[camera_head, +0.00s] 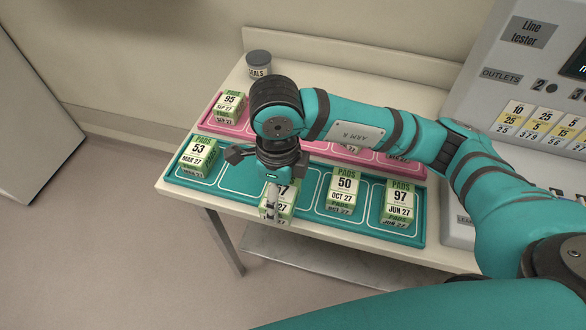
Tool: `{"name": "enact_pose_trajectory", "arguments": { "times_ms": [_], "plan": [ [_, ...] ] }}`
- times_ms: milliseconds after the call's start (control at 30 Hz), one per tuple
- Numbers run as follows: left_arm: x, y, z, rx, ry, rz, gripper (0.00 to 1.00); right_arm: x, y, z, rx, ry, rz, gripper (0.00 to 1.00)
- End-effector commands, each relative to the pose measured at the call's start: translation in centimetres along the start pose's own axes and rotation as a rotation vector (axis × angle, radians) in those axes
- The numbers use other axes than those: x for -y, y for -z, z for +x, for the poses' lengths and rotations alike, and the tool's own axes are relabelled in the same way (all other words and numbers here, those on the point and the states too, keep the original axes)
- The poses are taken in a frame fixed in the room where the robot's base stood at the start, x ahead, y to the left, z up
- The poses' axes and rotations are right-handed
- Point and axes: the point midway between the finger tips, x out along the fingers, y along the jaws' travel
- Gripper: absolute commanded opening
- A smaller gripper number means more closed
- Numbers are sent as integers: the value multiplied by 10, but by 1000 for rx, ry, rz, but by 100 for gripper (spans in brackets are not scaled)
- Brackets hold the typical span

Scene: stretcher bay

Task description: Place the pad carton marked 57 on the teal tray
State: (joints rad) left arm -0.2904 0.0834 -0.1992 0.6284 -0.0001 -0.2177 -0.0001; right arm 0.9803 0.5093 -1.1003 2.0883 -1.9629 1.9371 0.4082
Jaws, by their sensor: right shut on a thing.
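My right gripper (272,203) is shut on a green-and-white pad carton (285,203) over the middle of the teal tray (238,181). Only a 7 of the carton's number shows; the gripper hides the rest. The carton is in line with the outlined space left of carton 50; I cannot tell whether its base touches the tray. On the tray, carton 53 (197,157) stands at the left end, and cartons 50 (342,192) and 97 (398,202) stand at the right. The outlined space beside carton 53 is bare. My left gripper is not in view.
A pink tray (241,124) lies behind the teal one, with carton 95 (229,105) at its left; my right arm covers much of it. A grey lidded pot (258,64) stands at the back. The line tester (485,115) stands at the right.

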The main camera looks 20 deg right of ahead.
Motion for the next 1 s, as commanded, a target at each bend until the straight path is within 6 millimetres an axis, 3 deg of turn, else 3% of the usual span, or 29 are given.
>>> {"name": "enact_pose_trajectory", "arguments": {
  "times_ms": [200, 333, 533, 767, 1000],
  "plan": [
    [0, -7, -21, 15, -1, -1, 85, 56, 1, 2, -3, 0, 5, 41],
    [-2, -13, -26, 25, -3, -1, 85, 75, 0, 5, -1, -1, 0, 41],
    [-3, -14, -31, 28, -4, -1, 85, 82, 1, 12, -1, -2, -2, 41],
    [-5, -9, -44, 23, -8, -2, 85, 80, 1, 40, -2, -3, -2, 41],
    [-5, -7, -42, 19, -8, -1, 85, 81, 0, 43, 1, 0, -3, 41]
  ]
}}
